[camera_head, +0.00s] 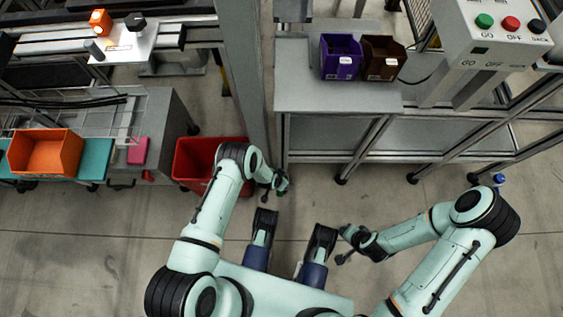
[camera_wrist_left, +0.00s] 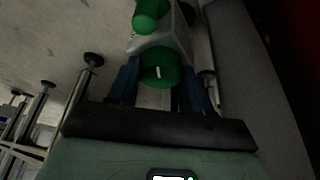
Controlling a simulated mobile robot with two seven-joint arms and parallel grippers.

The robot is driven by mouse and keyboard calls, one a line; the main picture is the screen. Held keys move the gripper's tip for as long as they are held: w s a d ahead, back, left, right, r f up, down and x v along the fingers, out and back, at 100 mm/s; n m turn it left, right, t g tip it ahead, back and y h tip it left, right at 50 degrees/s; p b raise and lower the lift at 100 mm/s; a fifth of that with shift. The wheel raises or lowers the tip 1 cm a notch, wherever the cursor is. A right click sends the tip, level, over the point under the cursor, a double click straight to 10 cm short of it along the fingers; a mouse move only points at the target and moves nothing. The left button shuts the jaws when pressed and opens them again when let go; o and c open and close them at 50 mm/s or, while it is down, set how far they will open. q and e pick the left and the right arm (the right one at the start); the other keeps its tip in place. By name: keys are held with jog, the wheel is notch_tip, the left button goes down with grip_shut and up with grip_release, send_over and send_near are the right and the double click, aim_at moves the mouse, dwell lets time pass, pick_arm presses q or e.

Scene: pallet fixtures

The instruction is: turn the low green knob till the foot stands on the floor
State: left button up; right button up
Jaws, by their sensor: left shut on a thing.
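In the left wrist view a round green knob (camera_wrist_left: 160,68) with a white mark sits between the two blue fingers of my left gripper (camera_wrist_left: 161,82), which is shut on it. A grey bracket joins it to a second green cylinder (camera_wrist_left: 146,14) at the top edge. In the head view my left gripper (camera_head: 277,184) is low beside the grey post, and the knob is too small to make out there. I cannot make out the knob's own foot or its gap to the floor. My right gripper (camera_head: 346,244) is open and empty over the floor.
A red bin (camera_head: 196,165) stands on the floor left of my left arm. A grey table (camera_head: 300,75) holds a purple bin (camera_head: 340,58) and a brown bin (camera_head: 382,57). A control box (camera_head: 492,32) is at upper right. Floor at lower left is clear.

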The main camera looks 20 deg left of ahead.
pick_arm(q)
jog(key=o, duration=1)
jog(key=shift+o, duration=0.2)
